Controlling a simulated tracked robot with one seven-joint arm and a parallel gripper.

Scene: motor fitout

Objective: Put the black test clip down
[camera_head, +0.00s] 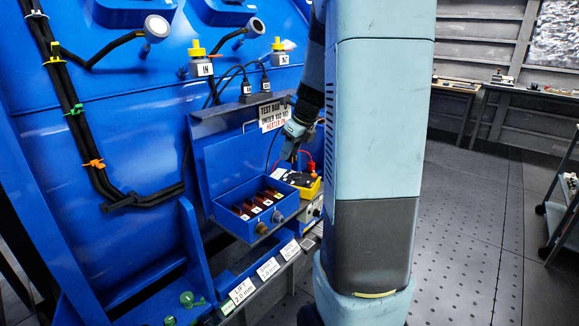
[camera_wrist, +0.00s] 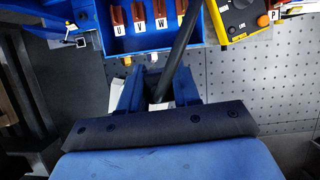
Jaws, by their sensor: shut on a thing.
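My gripper (camera_head: 291,154) hangs in front of the blue motor side, above the yellow tester, partly hidden by my arm. In the wrist view my gripper (camera_wrist: 158,88) has its blue fingers closed around a long, dark piece, the black test clip (camera_wrist: 180,48), which stretches up the picture past the terminal box. I cannot make out the clip's tip or tell whether it touches anything. The yellow tester (camera_head: 303,186) sits right of the open terminal box; it also shows in the wrist view (camera_wrist: 238,20), with a dark dial and an orange knob.
The blue terminal box (camera_head: 241,226) holds several brown terminals, labelled U, V and W in the wrist view (camera_wrist: 118,47). A sign (camera_head: 272,114) hangs above. Labelled shelf edges (camera_head: 266,269) run below. Open perforated floor (camera_head: 465,225) lies right; a cart (camera_head: 558,215) stands at the far right.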

